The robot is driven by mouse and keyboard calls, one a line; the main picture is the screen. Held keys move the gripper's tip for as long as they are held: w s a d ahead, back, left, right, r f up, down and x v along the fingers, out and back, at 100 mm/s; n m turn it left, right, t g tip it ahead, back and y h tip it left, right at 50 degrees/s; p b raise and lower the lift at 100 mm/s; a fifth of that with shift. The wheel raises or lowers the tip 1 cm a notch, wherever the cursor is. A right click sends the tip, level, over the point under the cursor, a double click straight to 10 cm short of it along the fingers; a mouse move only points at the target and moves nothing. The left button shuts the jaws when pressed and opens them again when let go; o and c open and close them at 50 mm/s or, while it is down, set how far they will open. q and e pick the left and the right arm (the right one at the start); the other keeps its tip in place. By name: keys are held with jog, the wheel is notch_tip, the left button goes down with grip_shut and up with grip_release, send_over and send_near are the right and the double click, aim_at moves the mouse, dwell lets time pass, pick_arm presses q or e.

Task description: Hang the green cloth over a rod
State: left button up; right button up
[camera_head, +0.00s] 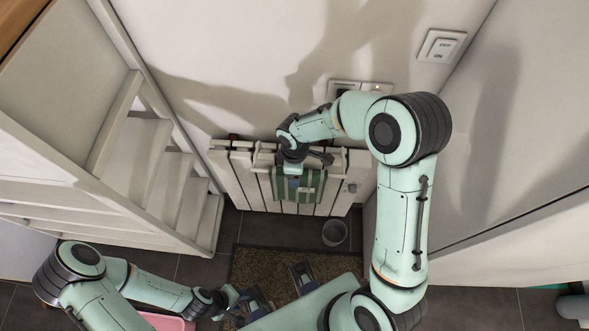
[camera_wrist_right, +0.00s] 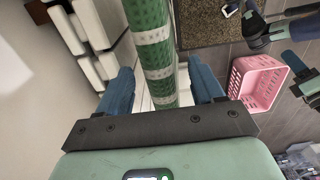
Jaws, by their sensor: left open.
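The green cloth (camera_head: 313,186), with pale stripes, hangs over the top of a white slatted rack (camera_head: 244,176) on the wall. My right gripper (camera_head: 292,172) is at the cloth and partly hides it. In the right wrist view the cloth (camera_wrist_right: 152,48) runs between the spread blue fingers of the right gripper (camera_wrist_right: 162,88), with gaps beside it. My left gripper (camera_head: 279,287) is open and empty, low over the mat, well away from the cloth. How the cloth's back side hangs is hidden.
A grey bucket (camera_head: 335,232) stands on the floor below the rack, near a brown mat (camera_head: 250,263). A white cabinet (camera_head: 510,150) stands at right. A pink basket (camera_wrist_right: 258,82) is on the floor.

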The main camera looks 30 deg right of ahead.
notch_tip(320, 180, up, 13)
jog(key=p, duration=0.1)
jog(key=shift+r, duration=0.2)
dwell(0.5)
